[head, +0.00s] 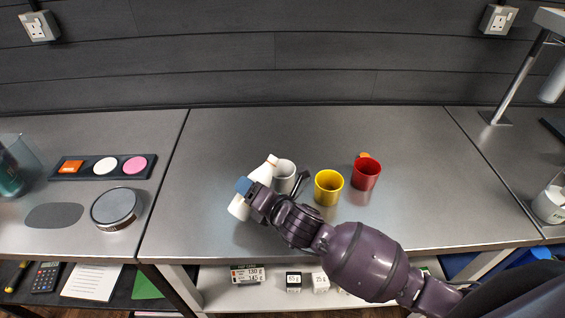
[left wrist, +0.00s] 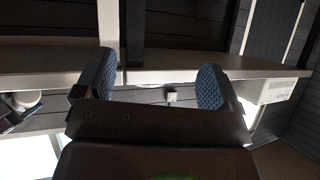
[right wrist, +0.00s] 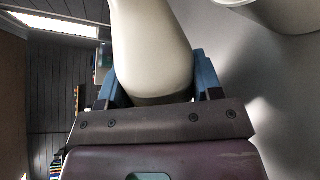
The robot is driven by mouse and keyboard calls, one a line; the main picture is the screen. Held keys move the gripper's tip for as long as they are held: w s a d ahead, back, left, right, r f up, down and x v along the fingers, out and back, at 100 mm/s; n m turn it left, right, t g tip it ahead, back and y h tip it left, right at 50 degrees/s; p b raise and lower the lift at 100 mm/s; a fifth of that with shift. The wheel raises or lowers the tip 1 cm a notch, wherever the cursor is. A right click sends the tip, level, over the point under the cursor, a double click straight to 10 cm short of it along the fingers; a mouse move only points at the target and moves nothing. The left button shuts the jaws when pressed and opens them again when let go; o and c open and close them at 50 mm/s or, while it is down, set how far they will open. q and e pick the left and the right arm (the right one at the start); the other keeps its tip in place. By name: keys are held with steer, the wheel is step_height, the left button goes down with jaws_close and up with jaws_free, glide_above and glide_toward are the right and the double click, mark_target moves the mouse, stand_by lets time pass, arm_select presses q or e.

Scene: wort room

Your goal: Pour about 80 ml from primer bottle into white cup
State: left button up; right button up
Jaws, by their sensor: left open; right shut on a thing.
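The primer bottle (head: 238,208) is white with a band of orange near its top. My right gripper (head: 254,190) is shut on it and holds it tilted, its top leaning right toward the white cup (head: 286,172). In the right wrist view the pale bottle (right wrist: 152,50) sits between the blue fingers (right wrist: 155,88), and a pale rim shows at the top right. The bottle's top overlaps the cup's left edge in the head view; I cannot tell whether they touch, and no stream shows. My left gripper (left wrist: 152,90) is open and empty, below counter level.
A yellow cup (head: 328,188) and a red cup (head: 366,174) stand right of the white cup, with an orange thing (head: 364,155) behind the red one. A dark tray (head: 70,172) with coloured discs and a round tin (head: 116,208) are left. The counter's back is clear.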

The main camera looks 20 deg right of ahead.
steer(key=shift+s+a+m+p, duration=0.15)
steer(key=shift+m+p, duration=0.25)
steer(key=shift+p, duration=0.4)
steer(key=p, duration=0.2)
steer(key=shift+a+r+m+p, duration=0.1)
steer(key=shift+r+m+p, duration=0.25)
steer(key=shift+m, duration=0.05)
steer(key=shift+m+g+y, duration=0.3)
steer(key=shift+r, duration=0.2)
steer(key=shift+w+d+r+m, duration=0.25)
steer(key=shift+r+m, duration=0.15)
steer(key=shift+m, duration=0.1)
arm_select(q)
steer(key=shift+s+r, duration=0.3)
steer(key=shift+r, duration=0.45)
steer(key=shift+s+r, duration=0.3)
steer(key=shift+r, duration=0.45)
arm_select(e)
steer(key=shift+r+m+g+y, duration=0.3)
steer(key=shift+r+m+y, duration=0.1)
steer(key=shift+r+m, duration=0.25)
steer(key=shift+r, duration=0.1)
arm_select(q)
steer(key=shift+a, duration=0.1)
arm_select(e)
steer(key=shift+s+a, duration=0.2)
stand_by(1.8)
